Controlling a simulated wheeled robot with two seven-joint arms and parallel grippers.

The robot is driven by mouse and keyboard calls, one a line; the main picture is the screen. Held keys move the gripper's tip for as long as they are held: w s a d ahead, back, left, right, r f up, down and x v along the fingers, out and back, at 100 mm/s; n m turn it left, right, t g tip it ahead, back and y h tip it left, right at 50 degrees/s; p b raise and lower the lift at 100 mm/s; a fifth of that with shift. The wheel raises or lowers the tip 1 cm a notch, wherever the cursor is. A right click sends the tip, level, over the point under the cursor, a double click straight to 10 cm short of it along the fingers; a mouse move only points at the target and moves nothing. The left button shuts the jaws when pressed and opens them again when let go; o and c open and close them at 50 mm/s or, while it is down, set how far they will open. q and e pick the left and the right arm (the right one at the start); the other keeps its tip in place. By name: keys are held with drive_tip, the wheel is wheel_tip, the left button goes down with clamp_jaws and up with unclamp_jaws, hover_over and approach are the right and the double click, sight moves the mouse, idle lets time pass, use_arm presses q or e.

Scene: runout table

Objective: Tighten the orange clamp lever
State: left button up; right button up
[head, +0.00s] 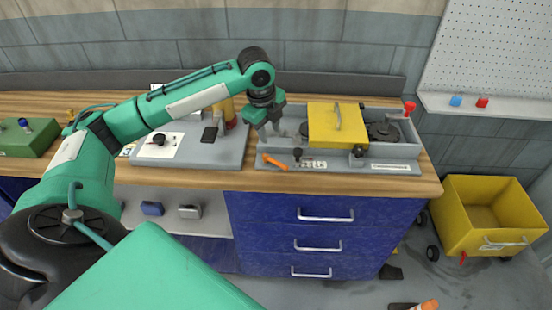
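The orange clamp lever (274,162) lies at the front left of a grey fixture (395,152) on the wooden bench. It points left and slightly up, near a small dark knob. My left gripper (271,133) hangs fingers down above and behind the lever, over the left end of the fixture. Its fingers look apart, with nothing seen between them. It does not touch the lever. My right gripper is not in view.
A yellow hinged cover (326,126) sits on the fixture, with a red knob (409,107) at its back right. A grey board (220,153) with small parts lies left. A yellow cart (490,215) stands on the floor at right. Blue drawers (300,235) are below.

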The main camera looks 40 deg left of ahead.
sight(276, 162)
use_arm(q)
drive_tip(key=w+f, duration=0.1)
drive_tip(key=f, duration=0.3)
drive_tip(key=f+p, duration=0.1)
drive_tip(key=f, duration=0.4)
drive_tip(key=w+f+p, duration=0.1)
drive_tip(key=f, duration=0.3)
drive_tip(key=shift+w+d+f, duration=0.15)
drive_tip(key=shift+w, duration=0.15)
clamp_jaws()
